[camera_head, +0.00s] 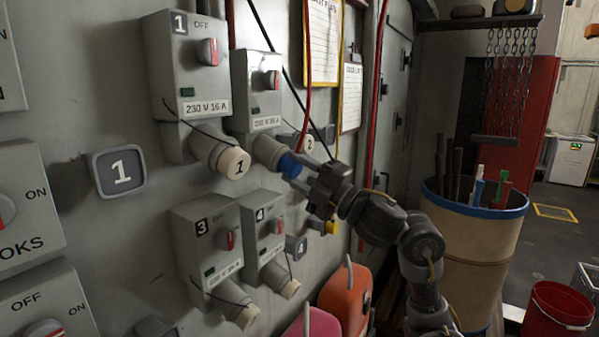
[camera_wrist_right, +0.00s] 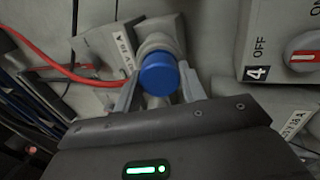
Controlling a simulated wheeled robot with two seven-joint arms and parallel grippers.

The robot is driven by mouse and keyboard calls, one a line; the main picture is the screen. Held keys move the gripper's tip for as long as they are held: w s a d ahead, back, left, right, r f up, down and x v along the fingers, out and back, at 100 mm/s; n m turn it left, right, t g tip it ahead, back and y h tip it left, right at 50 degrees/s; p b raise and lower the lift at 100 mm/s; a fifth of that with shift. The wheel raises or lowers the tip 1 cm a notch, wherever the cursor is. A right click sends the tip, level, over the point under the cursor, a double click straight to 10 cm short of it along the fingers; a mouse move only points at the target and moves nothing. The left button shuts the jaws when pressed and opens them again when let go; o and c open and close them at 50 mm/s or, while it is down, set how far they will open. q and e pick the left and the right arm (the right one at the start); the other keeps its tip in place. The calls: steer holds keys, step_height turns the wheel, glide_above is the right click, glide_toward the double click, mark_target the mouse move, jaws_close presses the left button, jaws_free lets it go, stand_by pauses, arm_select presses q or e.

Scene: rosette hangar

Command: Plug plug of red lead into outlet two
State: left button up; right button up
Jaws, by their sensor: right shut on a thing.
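Outlet two's grey box (camera_head: 257,95) is on the wall, right of outlet one, with a red switch and a grey socket nose (camera_head: 267,151) pointing down and right. A blue round plug (camera_head: 290,165) is at the end of that nose, in line with it. How deep it sits cannot be told. My right gripper (camera_head: 298,172) is shut on the plug, with a finger on each side of it in the right wrist view (camera_wrist_right: 160,92). A red lead (camera_wrist_right: 65,72) runs at left there. Its join to the plug is hidden. My left gripper is out of view.
Outlet one (camera_head: 182,75) is left, outlets three (camera_head: 207,240) and four (camera_head: 262,228) below, with cream-ended noses. An orange container (camera_head: 345,300) stands below my right arm. A blue-rimmed drum (camera_head: 470,240) stands right of it. A red cable (camera_head: 376,100) hangs behind.

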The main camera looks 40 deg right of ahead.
steer(key=o, duration=1.4)
steer(key=b+v, duration=0.8)
steer(key=v, duration=0.3)
steer(key=shift+w, duration=0.1)
